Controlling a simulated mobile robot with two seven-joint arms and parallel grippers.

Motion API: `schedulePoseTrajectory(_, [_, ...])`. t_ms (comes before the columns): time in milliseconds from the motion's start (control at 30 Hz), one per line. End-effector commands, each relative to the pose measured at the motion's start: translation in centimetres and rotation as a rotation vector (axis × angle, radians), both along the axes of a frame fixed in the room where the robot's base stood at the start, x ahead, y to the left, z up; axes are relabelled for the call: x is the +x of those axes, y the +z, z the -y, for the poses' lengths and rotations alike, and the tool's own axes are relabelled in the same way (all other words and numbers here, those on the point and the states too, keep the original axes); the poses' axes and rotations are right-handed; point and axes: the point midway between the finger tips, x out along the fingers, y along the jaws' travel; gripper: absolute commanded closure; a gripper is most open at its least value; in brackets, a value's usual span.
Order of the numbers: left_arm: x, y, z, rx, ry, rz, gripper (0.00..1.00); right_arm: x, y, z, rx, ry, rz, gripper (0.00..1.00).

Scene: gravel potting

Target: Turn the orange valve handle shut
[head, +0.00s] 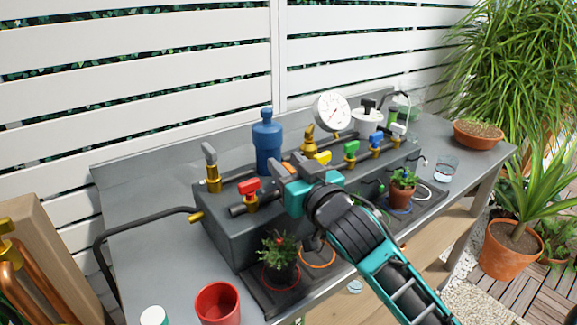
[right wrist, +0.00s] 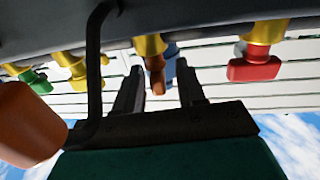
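The orange valve handle (right wrist: 155,76) hangs from its brass stem in the right wrist view and looks narrow, seen nearly edge-on. My right gripper (right wrist: 160,84) is open, with one dark finger on each side of the handle and a visible gap to each. In the head view, my right gripper (head: 284,170) is over the valve row, between the red handle (head: 249,187) and the yellow handle (head: 322,158). It hides most or all of the orange handle there. My left gripper is not in view.
Green (head: 351,148) and blue (head: 376,138) handles continue the row on the dark manifold (head: 225,232). A blue bottle (head: 267,140) and a pressure gauge (head: 332,111) stand behind. Potted plants and a red cup (head: 218,303) stand in front.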

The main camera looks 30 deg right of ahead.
Motion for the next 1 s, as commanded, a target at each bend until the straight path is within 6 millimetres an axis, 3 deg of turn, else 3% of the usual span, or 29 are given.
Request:
schedulePoseTrajectory(267, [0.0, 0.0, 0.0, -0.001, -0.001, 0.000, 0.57, -0.8, -0.1, 0.0, 0.001, 0.000, -0.002, 0.61])
schedulePoseTrajectory(867, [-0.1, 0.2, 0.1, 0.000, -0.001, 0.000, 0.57, -10.5, 0.0, 0.1, 0.002, -0.001, -0.003, 0.61])
schedulePoseTrajectory(1000, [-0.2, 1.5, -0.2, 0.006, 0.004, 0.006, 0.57, -11.6, 0.3, 0.1, 0.003, -0.002, -0.005, 0.61])
